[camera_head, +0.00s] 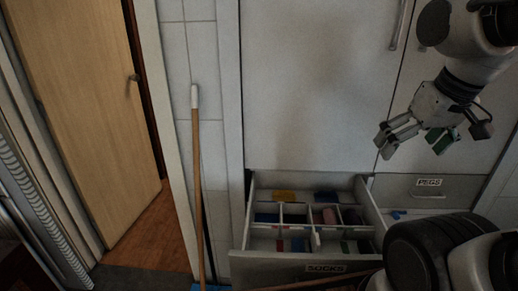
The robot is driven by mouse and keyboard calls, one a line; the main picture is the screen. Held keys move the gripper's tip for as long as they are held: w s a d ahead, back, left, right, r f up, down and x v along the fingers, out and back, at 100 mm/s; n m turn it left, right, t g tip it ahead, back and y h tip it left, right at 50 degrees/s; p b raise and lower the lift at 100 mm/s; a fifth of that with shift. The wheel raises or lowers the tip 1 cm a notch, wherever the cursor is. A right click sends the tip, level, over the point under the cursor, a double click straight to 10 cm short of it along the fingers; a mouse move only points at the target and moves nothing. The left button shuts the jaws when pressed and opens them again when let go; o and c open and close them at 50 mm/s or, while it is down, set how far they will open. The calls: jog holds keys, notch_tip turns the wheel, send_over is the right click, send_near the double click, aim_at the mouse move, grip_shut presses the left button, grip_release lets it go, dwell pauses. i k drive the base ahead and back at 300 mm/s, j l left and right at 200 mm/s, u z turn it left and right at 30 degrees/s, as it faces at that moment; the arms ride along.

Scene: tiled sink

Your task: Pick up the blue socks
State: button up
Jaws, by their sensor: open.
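An open drawer labelled "SOCKS" (327,268) stands low in the middle of the head view. It is split into compartments by pale dividers. Dark blue pieces lie in its left compartment (267,217) and at its back (326,197); a smaller blue piece (297,245) lies in a front compartment. They are small and dim, so I cannot tell which are the blue socks. My gripper (384,144) is open and appears empty. It hangs up and to the right of the drawer, in front of the white cabinet doors, apart from the socks.
Yellow, pink, red and green pieces share the drawer. A second drawer labelled "PEGS" (429,182) is to the right, partly hidden by my arm. A broom (197,180) leans against the tiled wall on the left. A wooden door (85,110) is further left. White cabinet doors (310,90) rise behind.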

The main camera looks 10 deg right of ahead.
aim_at(298, 245)
jog(key=k+j+z, duration=0.15)
jog(key=j+z, duration=0.3)
jog(key=k+j+z, duration=0.15)
jog(key=z, duration=0.3)
